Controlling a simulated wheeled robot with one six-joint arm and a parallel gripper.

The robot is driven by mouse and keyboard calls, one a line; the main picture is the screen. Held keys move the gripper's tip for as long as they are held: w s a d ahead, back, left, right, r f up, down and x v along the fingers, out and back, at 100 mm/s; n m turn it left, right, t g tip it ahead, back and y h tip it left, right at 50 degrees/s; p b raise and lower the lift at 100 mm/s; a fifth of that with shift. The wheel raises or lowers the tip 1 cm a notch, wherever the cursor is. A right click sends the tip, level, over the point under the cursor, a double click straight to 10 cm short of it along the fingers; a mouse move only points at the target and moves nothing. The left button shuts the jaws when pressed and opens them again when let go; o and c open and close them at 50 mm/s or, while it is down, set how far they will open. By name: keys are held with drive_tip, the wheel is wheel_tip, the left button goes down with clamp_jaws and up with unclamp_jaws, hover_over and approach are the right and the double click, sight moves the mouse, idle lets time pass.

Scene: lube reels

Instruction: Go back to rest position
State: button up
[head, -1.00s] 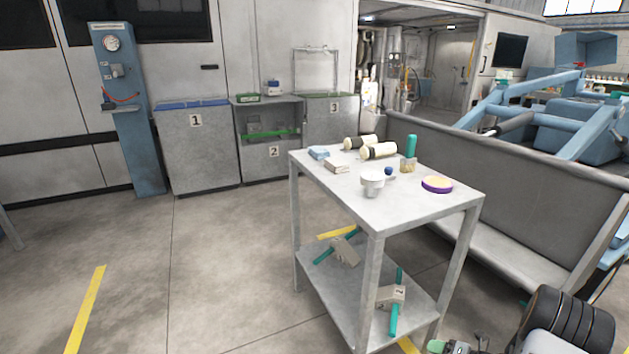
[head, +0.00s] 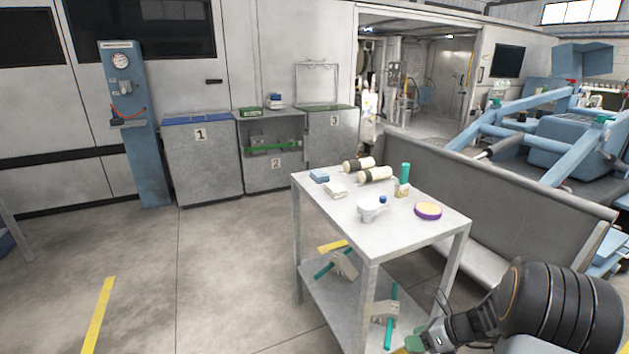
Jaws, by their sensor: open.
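My gripper (head: 418,342) is at the bottom edge of the head view, right of centre, in front of the near right leg of the grey metal trolley. It is open, with no object seen in it, and its tips are partly cut off by the frame. My dark arm runs from it up to the right. The trolley (head: 375,238) stands in the middle. On its top are two cream rollers with black ends, a teal-capped bottle (head: 404,178), a white cup (head: 371,210), a purple-rimmed disc (head: 428,211), a blue block (head: 319,177) and a pale block (head: 335,191).
Teal-handled tools (head: 341,264) lie on the trolley's lower shelf. A grey bench (head: 500,195) stands behind it on the right. Numbered cabinets (head: 203,165) and a blue gauge post (head: 138,140) line the back wall.

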drive_tip(key=s+a+r+n+h+p, duration=0.2)
drive_tip(key=r+n+p, duration=0.5)
drive_tip(key=r, duration=0.6)
drive_tip(key=s+a+r+n+h+p, duration=0.3)
drive_tip(key=s+r+n+p, duration=0.4)
drive_tip(key=r+n, duration=0.5)
drive_tip(key=s+a+r+n+h+p, duration=0.3)
drive_tip(key=r+n+p, duration=0.4)
drive_tip(key=r, duration=0.8)
drive_tip(key=shift+s+a+r+n+p, duration=0.35)
drive_tip(key=shift+s+a+n, duration=0.5)
drive_tip(key=shift+a+n, duration=0.35)
drive_tip(key=shift+d, duration=0.1)
